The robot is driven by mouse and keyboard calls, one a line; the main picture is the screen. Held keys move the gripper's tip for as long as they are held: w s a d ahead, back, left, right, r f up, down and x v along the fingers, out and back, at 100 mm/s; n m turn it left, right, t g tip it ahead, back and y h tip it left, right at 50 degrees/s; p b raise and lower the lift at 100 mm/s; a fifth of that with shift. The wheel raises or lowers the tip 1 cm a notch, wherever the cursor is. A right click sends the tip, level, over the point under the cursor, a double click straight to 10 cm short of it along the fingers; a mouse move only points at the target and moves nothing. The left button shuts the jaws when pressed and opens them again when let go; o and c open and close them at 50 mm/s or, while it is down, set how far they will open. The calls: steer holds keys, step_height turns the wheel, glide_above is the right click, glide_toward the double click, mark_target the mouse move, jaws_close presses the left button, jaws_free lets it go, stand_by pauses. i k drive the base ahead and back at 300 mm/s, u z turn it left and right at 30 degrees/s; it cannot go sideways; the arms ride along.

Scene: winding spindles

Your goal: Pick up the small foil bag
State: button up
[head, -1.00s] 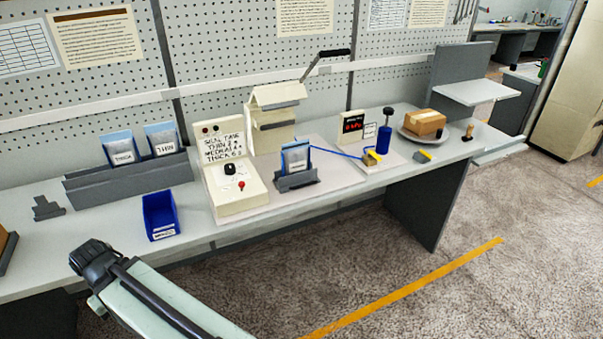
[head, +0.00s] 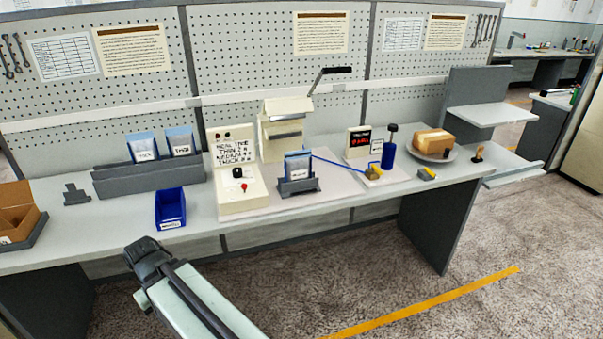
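Three blue-and-silver foil bags show. Two stand upright in a long grey rack (head: 150,181) at the back left: one on the left (head: 143,147) and one on the right (head: 180,143). A third foil bag (head: 298,166) stands in a small grey holder (head: 298,187) in front of the sealing machine (head: 284,138). Their labels are too small to read surely, and I cannot tell which is the small one. My arm reaches in from the bottom and ends at a dark joint short of the bench front. No gripper fingers show.
On the bench (head: 120,225) stand a blue bin (head: 170,208), a cream control box (head: 238,190), a blue hand tool (head: 389,150) and a parcel on a round plate (head: 433,143). A brown cardboard box (head: 18,215) sits at the left end. Carpet is clear in front.

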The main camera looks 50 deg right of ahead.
mark_target(298, 164)
steer(key=z, duration=0.05)
steer(key=i, duration=0.85)
steer(key=u, duration=0.05)
